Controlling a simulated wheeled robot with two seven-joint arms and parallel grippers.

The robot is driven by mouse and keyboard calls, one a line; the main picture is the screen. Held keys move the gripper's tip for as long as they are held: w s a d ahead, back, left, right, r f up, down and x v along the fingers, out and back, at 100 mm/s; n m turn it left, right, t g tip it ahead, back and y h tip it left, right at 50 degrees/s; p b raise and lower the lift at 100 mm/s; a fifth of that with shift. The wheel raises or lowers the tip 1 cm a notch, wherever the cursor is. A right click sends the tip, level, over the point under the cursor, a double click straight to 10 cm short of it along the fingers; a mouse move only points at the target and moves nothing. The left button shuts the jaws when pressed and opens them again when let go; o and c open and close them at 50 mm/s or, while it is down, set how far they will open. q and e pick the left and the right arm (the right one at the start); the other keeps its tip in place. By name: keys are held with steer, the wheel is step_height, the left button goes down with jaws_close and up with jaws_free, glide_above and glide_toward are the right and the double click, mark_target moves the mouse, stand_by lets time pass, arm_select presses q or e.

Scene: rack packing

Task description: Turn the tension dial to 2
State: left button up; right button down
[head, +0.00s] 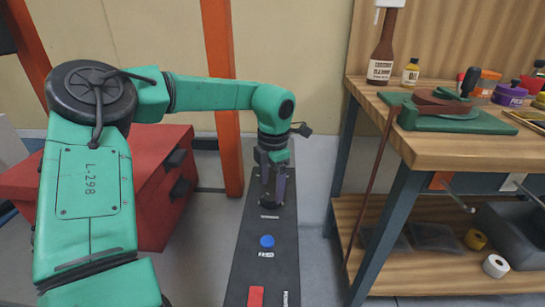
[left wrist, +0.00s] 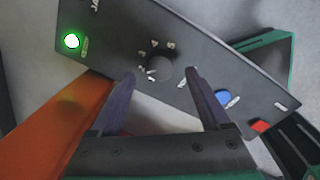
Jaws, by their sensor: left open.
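The tension dial (left wrist: 160,68) is a dark round knob on a long dark control panel (left wrist: 205,55), with white numbers from 1 to 5 around one side. Which number it points at is too small to tell. My left gripper (left wrist: 160,76) is open, its two purple-grey fingertips on either side of the dial in the picture. Whether they touch it cannot be told. In the head view my left gripper (head: 272,190) points down over the panel (head: 249,230), and the dial (head: 270,204) shows only partly beneath it. My right gripper is in neither view.
The panel also bears a blue button (head: 267,241), a red control (head: 256,296) and a lit green lamp (left wrist: 72,41). An orange post (head: 222,100) and red cabinet (head: 150,165) stand left. A wooden workbench (head: 450,150) with bottles and tools stands right.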

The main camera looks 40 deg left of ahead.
mark_target(273, 198)
arm_select(q)
step_height(273, 198, up, 11)
steer(key=p, duration=0.2)
steer(key=shift+d+r, duration=0.15)
steer(key=shift+d, duration=0.2)
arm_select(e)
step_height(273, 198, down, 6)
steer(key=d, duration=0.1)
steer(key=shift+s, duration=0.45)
arm_select(q)
steer(key=shift+s, duration=0.1)
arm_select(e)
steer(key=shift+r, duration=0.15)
